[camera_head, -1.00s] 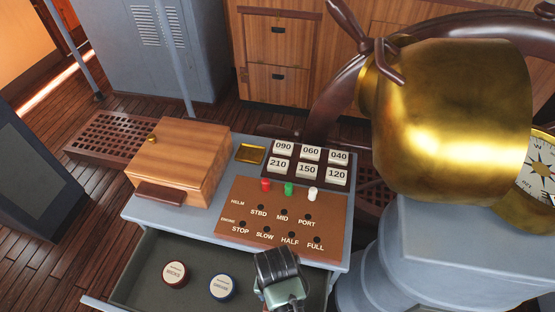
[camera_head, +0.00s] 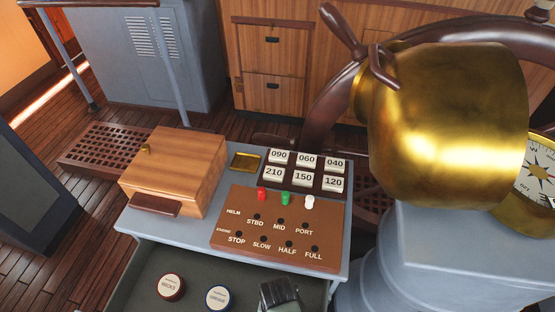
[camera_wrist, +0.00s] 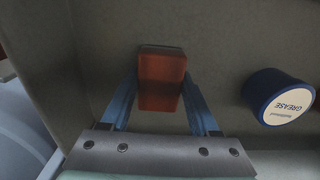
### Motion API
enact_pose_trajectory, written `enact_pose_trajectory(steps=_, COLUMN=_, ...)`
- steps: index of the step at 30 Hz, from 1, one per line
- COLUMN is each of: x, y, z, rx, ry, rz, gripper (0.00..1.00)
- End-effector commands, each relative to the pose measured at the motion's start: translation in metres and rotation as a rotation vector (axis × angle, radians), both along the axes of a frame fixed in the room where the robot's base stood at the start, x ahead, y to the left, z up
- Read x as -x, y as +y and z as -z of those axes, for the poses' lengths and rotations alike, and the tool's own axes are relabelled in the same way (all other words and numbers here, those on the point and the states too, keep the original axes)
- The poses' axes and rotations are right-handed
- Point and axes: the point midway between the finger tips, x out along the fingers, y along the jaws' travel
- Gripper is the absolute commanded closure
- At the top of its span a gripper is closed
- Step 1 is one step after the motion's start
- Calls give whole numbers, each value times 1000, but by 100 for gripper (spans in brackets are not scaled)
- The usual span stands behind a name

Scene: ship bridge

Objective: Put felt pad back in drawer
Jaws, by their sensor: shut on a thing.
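The drawer (camera_head: 240,275) under the grey console is pulled open and shows its dark floor. My gripper (camera_head: 279,293) is over the right part of the drawer, partly cut off by the lower picture edge. In the wrist view my gripper (camera_wrist: 161,88) is shut on a small red-brown block, which I take to be the felt pad (camera_wrist: 161,80). The pad is between the blue fingers, close to the drawer's grey inside surface. I cannot tell whether it touches the drawer floor. The pad is hidden in the head view.
In the drawer are a red tin (camera_head: 171,287) and a blue grease tin (camera_head: 218,298), also in the wrist view (camera_wrist: 280,97). On the console stand a wooden box (camera_head: 175,170), a brass tray (camera_head: 246,161), number tiles (camera_head: 304,178) and a peg board (camera_head: 275,230).

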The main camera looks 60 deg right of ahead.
Motion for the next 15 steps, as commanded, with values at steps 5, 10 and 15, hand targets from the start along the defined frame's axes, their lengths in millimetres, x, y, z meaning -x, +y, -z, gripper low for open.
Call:
enact_pose_trajectory(steps=5, x=0, y=0, z=3, rx=0, ry=0, rz=0, gripper=90)
enact_pose_trajectory(steps=10, x=0, y=0, z=3, rx=0, ry=0, rz=0, gripper=15)
enact_pose_trajectory(steps=15, x=0, y=0, z=3, rx=-1, ry=0, rz=0, gripper=8)
